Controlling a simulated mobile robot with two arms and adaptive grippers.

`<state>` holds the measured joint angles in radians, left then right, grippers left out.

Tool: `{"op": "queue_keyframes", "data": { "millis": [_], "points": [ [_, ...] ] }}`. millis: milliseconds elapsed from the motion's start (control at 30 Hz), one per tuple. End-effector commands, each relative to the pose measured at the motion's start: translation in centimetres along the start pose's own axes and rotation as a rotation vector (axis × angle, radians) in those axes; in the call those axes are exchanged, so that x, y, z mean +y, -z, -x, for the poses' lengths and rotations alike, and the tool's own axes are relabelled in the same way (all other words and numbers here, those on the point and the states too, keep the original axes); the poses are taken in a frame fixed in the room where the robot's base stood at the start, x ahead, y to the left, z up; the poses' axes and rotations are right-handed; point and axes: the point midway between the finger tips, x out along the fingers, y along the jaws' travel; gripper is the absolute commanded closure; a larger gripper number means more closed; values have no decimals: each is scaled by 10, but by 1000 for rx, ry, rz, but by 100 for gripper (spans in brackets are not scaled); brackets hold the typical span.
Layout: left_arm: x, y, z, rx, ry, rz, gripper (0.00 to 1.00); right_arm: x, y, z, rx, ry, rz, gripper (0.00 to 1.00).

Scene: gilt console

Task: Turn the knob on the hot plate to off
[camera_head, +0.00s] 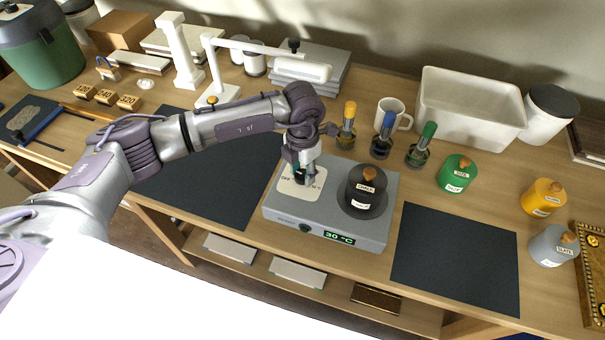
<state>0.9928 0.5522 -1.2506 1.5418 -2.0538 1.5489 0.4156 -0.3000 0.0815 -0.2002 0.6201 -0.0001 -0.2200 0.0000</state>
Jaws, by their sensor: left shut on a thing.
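The grey hot plate (335,228) stands at the table's front edge, with a green display (339,237) reading 30 °C on its front. A cream dial panel (291,205) with dark marks lies on the left of its top. My left gripper (304,180) points down over this panel and is shut on the knob there. The fingers hide most of the knob, so its setting cannot be read. A dark lidded pot (367,190) with a wooden knob and labels sits on the right of the hot plate. My right gripper is not in view.
Brushes with yellow, blue and green handles (347,125) stand behind the hot plate, near a white mug (394,114) and white tub (465,108). A white lamp (300,69) stands behind my arm. Dark mats (455,260) lie on both sides. Green, yellow and grey pots (457,175) are at right.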

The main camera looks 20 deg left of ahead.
Motion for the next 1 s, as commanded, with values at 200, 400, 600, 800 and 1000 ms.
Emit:
{"op": "queue_keyframes", "data": {
  "millis": [200,400,600,800,1000],
  "points": [
    [1,0,-1,-2,-1,191,95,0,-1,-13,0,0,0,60],
    [1,0,0,-2,-1,331,95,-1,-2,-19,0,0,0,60],
    [1,0,0,-2,-1,424,95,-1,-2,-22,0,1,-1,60],
    [1,0,1,-2,-2,471,95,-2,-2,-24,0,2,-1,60],
    [1,0,1,-2,-1,484,95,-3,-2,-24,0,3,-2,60]
  ]
}}
